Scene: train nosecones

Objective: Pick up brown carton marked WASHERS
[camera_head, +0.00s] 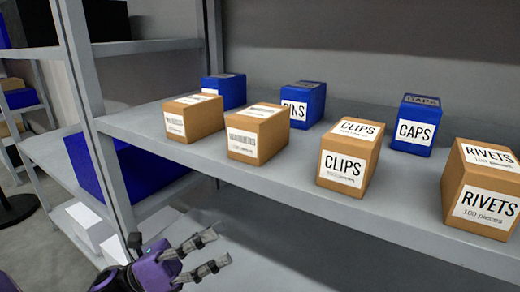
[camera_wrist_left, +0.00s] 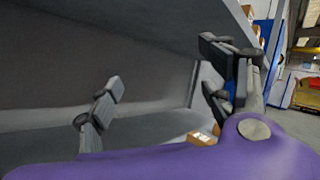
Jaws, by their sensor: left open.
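I see no carton with a readable WASHERS mark. Two brown cartons, the left one (camera_head: 194,117) and the middle one (camera_head: 257,133), turn barcode labels towards me, so their names cannot be read. Both stand on the grey shelf (camera_head: 290,188). My left gripper (camera_head: 208,252) is open and empty, below and in front of the shelf edge. In the left wrist view the open fingers (camera_wrist_left: 165,90) have only the space under a shelf between them. My right gripper is not in view.
Brown cartons marked CLIPS (camera_head: 348,157) and RIVETS (camera_head: 482,190) stand further right. Blue boxes marked PINS (camera_head: 303,103) and CAPS (camera_head: 416,125) and another blue box (camera_head: 225,91) stand behind. A grey shelf post (camera_head: 92,110) rises at left. White boxes (camera_head: 92,225) lie lower left.

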